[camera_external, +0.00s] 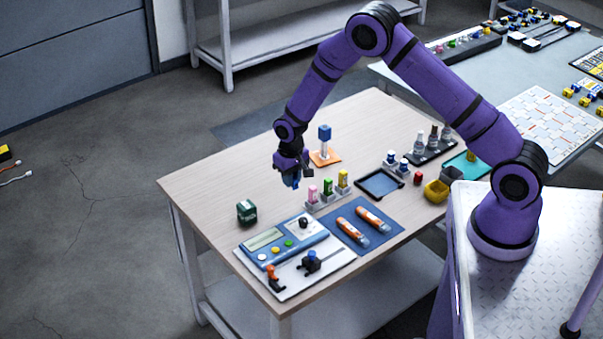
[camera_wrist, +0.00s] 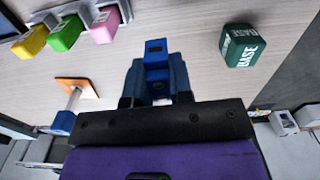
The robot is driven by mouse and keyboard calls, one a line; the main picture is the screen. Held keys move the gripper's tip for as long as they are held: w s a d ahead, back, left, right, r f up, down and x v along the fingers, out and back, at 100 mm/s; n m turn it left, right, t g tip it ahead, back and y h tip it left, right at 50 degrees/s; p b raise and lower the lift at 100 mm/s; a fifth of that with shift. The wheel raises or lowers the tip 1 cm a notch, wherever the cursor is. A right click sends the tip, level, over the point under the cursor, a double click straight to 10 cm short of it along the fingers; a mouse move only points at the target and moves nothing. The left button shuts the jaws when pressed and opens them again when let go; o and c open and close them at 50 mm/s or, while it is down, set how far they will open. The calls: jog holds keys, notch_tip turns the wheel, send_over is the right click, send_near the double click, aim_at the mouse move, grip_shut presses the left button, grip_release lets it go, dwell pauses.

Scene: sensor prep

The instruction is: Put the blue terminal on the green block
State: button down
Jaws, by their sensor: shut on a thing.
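The blue terminal (camera_wrist: 156,48) is held between the fingers of my gripper (camera_wrist: 156,75) in the wrist view. In the external view my gripper (camera_external: 291,182) points down above the wooden table, with blue showing at its tip. The green block (camera_external: 246,211) is a dark green cube standing on the table near its left front edge. It also shows at the upper right of the wrist view as a green block (camera_wrist: 243,46) marked BASE, with its top bare. The terminal is apart from the block, beside it in the wrist view.
Pink, green and yellow terminals (camera_external: 328,189) stand in a grey holder. An orange plate (camera_external: 325,158) bears a post with a blue cube (camera_external: 324,132). A blue panel (camera_external: 283,246) and a mat with orange tools (camera_external: 362,226) lie in front. The table's left part is clear.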

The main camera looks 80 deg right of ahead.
jog(key=s+a, duration=0.3)
jog(key=a, duration=0.6)
send_over(247, 205)
jog(key=shift+s+f, duration=0.1)
jog(key=shift+f, duration=2.05)
jog(key=shift+f, duration=0.1)
jog(key=c, duration=1)
grip_release()
